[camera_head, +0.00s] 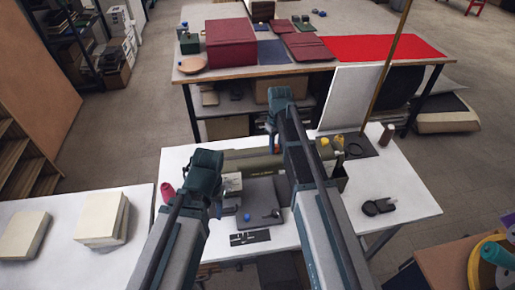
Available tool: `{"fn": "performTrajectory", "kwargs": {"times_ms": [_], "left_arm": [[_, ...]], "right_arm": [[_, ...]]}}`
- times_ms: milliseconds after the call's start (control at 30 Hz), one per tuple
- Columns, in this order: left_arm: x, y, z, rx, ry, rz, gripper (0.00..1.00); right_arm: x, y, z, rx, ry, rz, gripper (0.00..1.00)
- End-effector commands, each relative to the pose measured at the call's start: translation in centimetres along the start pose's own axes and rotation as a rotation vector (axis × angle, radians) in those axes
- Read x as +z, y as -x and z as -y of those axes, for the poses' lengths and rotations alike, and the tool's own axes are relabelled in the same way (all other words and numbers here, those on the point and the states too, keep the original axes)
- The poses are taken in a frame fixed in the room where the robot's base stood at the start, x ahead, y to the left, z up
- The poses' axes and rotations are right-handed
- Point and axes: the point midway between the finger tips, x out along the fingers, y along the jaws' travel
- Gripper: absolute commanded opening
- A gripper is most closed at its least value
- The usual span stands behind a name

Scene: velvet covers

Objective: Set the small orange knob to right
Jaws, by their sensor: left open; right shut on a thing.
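An olive-green machine (255,163) stands on the white table, partly covered by my arms. Two small yellow-orange pieces show at its right end, a left one (325,142) and a right one (339,143); I cannot tell whether either is the small orange knob. My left gripper (207,160) is open and empty, near the machine's left end. My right gripper (279,100) reaches over the machine toward the far side. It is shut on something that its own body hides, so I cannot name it.
A grey plate with a small blue ball (247,217) lies before the machine. A pink cone (167,192) stands at left, a brown spool (386,134) and a black item (378,207) at right. A white panel (349,96) and a tan pole (388,65) rise behind.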

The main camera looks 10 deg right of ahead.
Motion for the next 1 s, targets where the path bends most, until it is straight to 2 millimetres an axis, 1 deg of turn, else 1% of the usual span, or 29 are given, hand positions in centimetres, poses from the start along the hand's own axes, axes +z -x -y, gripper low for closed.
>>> {"fn": "performTrajectory", "kwargs": {"times_ms": [33,200,367,667,700,767,800,867,1000], "left_arm": [[0.0,0.0,0.0,0.000,0.000,0.000,0.50],[0.0,0.0,0.0,0.000,0.000,0.000,0.50],[0.0,0.0,0.0,0.000,0.000,0.000,0.50],[0.0,0.0,0.0,0.000,0.000,0.000,0.50],[0.0,0.0,0.0,0.000,0.000,0.000,0.50],[0.0,0.0,0.0,0.000,0.000,0.000,0.50],[0.0,0.0,0.0,0.000,0.000,0.000,0.50],[0.0,0.0,0.0,0.000,0.000,0.000,0.50],[0.0,0.0,0.0,0.000,0.000,0.000,0.50]], "right_arm": [[0.4,0.0,-0.8,0.000,-0.003,0.001,0.00],[1.0,0.0,-2.4,0.000,-0.002,0.001,0.00],[1.2,0.0,-3.0,0.001,0.000,0.001,0.00],[1.3,0.0,-3.1,0.003,-0.001,0.002,0.00],[1.3,0.0,-3.1,0.004,-0.001,0.002,0.35],[1.3,0.0,-3.1,0.004,-0.001,0.002,0.46],[1.3,0.0,-3.1,0.003,-0.001,0.002,0.53],[1.3,0.0,-3.1,0.003,-0.001,0.002,0.62],[1.2,0.0,-3.0,0.002,0.000,0.001,0.62]]}}
